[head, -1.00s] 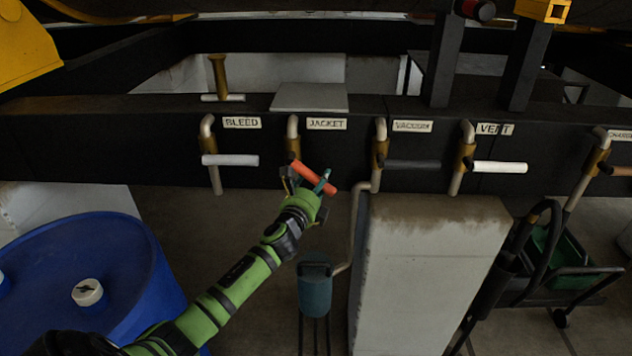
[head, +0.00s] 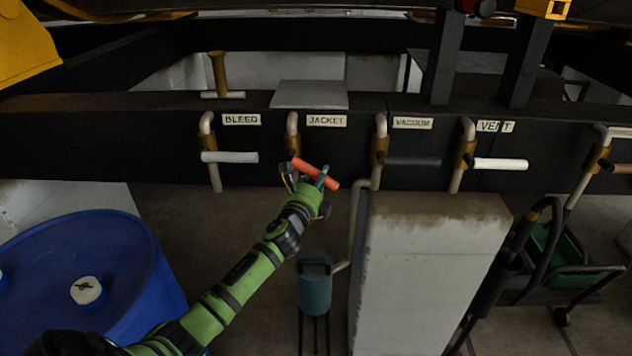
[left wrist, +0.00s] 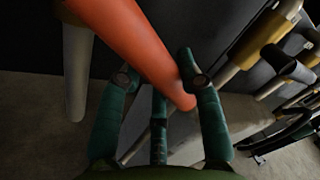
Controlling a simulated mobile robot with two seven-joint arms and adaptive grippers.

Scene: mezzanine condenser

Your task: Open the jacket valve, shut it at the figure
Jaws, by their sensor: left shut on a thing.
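The jacket valve (head: 292,143) is a brass body on a pale pipe under the JACKET label (head: 326,121). Its orange-red handle (head: 311,170) slants down to the right. My left gripper (head: 307,181) is shut on this handle near its free end. The pipe under the valve is partly hidden behind my gripper. My right gripper is not in view.
The bleed handle (head: 230,157) is to the left; the vacuum handle (head: 412,160) and vent handle (head: 500,164) are to the right. A blue drum (head: 120,262) stands at lower left. A grey block (head: 430,270) and a teal canister (head: 315,290) stand below the valves.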

